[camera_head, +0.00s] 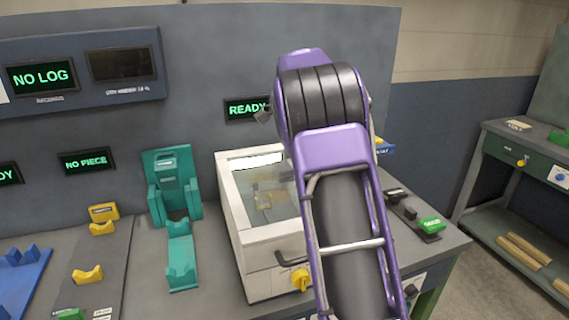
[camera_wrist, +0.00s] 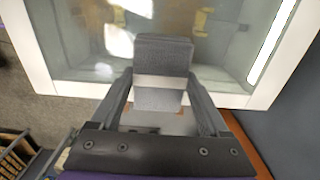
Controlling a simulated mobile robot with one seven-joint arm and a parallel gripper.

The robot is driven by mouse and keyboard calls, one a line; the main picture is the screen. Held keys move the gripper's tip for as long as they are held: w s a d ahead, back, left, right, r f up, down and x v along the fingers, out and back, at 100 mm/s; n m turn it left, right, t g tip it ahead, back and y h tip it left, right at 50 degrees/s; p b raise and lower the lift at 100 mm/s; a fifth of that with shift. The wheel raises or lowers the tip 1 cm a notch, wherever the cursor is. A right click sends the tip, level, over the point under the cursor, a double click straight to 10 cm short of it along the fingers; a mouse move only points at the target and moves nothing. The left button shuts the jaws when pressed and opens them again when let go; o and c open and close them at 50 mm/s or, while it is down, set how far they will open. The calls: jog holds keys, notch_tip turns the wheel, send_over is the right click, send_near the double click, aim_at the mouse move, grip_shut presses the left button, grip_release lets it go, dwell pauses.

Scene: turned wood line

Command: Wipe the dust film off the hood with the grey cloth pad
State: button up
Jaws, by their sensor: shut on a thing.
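The hood is a white-framed box with a clear window, and its front frame (camera_head: 270,233) shows left of my arm in the head view. In the wrist view its white frame (camera_wrist: 45,45) surrounds a hazy greenish window (camera_wrist: 218,55). Pale patches show on the window at upper left; I cannot tell whether they are dust or reflections. My gripper (camera_wrist: 161,92) is shut on the grey cloth pad (camera_wrist: 163,58), which has a lighter band across it. The pad is over the near part of the window; I cannot tell if it touches. The arm hides my gripper and pad in the head view.
A black handle (camera_head: 290,257) and yellow knob (camera_head: 301,279) are on the hood's front. A teal fixture (camera_head: 182,262) stands to the left. A dark device with a green button (camera_head: 430,225) lies to the right. A "READY" display (camera_head: 246,108) is on the back panel.

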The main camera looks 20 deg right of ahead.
jog(key=shift+d, duration=0.2)
jog(key=shift+r, duration=0.1)
jog(key=shift+r, duration=2.95)
jog(key=shift+r, duration=1.5)
